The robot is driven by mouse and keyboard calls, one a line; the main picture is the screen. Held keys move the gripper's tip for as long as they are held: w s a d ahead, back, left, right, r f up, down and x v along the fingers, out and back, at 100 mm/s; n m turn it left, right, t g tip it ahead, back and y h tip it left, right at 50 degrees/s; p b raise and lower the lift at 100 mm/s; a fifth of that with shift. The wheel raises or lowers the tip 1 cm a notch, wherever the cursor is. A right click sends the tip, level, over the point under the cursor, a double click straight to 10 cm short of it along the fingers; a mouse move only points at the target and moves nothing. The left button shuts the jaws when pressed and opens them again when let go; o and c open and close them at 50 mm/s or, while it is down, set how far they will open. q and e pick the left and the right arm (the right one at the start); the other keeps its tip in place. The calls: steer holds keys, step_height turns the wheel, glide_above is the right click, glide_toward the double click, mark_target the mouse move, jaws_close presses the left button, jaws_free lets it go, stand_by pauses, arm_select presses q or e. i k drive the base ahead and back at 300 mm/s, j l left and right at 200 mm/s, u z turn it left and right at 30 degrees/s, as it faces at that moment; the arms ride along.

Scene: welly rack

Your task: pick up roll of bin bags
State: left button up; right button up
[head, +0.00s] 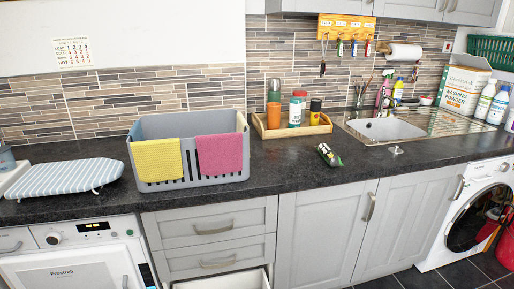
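A small dark roll with a green and white label (328,155) lies on the dark worktop, in front of the wooden tray and left of the sink. It looks like the roll of bin bags, but the label is too small to read. It lies tilted across the worktop and nothing covers it. Neither of my grippers shows in the head view.
A grey basket (218,184) with yellow and pink cloths stands left of the roll. A wooden tray (318,132) of bottles stands behind it, and the sink (390,129) is to the right. A lower drawer (222,281) is pulled open. Worktop around the roll is clear.

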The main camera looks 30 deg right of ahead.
mark_target(327, 153)
steer(key=l+u, duration=0.2)
steer(key=l, duration=0.25)
steer(key=l+u, duration=0.2)
steer(key=l, duration=0.25)
steer(key=l+u, duration=0.2)
steer(key=l, duration=0.25)
steer(key=l+u, duration=0.2)
steer(key=l, duration=0.25)
steer(key=k+l+u, duration=0.2)
steer(key=l, duration=0.2)
steer(key=l+u, duration=0.2)
steer(key=l, duration=0.25)
steer(key=k+l+u, duration=0.2)
steer(key=l, duration=0.2)
